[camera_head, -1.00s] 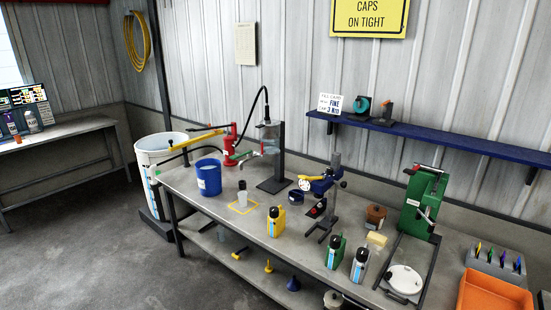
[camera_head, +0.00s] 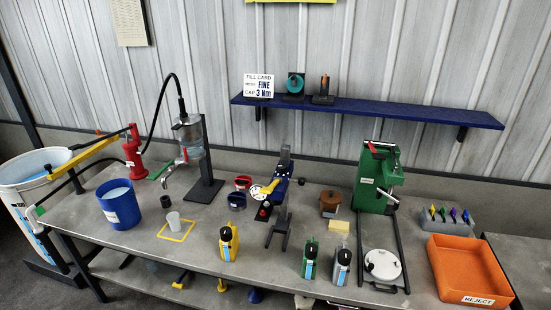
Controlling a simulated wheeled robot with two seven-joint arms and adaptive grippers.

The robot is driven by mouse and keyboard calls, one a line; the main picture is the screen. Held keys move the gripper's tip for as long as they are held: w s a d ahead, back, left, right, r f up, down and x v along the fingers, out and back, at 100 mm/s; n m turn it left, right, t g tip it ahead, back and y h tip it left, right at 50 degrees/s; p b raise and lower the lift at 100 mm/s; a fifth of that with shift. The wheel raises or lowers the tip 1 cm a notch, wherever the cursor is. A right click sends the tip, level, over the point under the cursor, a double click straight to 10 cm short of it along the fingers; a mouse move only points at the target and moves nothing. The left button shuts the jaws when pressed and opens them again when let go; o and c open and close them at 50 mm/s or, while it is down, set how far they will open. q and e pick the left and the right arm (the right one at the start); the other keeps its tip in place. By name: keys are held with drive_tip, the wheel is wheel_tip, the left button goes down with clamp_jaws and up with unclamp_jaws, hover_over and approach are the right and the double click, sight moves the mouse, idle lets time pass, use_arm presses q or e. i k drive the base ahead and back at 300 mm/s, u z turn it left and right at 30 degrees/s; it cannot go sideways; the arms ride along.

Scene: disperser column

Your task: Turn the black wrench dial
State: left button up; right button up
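No part is clearly readable as a black wrench dial. On the blue wall shelf (camera_head: 400,113) stands a black block with an upright orange-tipped piece (camera_head: 324,92). Left of it is a teal round dial (camera_head: 295,83) on a black base. On the bench, a blue device on a dark stand (camera_head: 281,188) carries a pale round disc (camera_head: 261,192). A green machine (camera_head: 376,178) with a red-tipped lever stands to its right. Which of these bears the dial I cannot tell. Neither of my grippers is in view.
A fill card (camera_head: 258,86) on the shelf reads FINE and CAP 3 Nm. The bench holds a blue bucket (camera_head: 119,205), a yellow bottle (camera_head: 229,242), a green bottle (camera_head: 310,259), a grey bottle (camera_head: 341,265) and an orange reject tray (camera_head: 470,272). Bare bench shows between them.

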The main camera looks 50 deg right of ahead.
sight(281, 168)
drive_tip(key=z, duration=0.45)
drive_tip(key=i, duration=0.85)
drive_tip(key=z, duration=0.75)
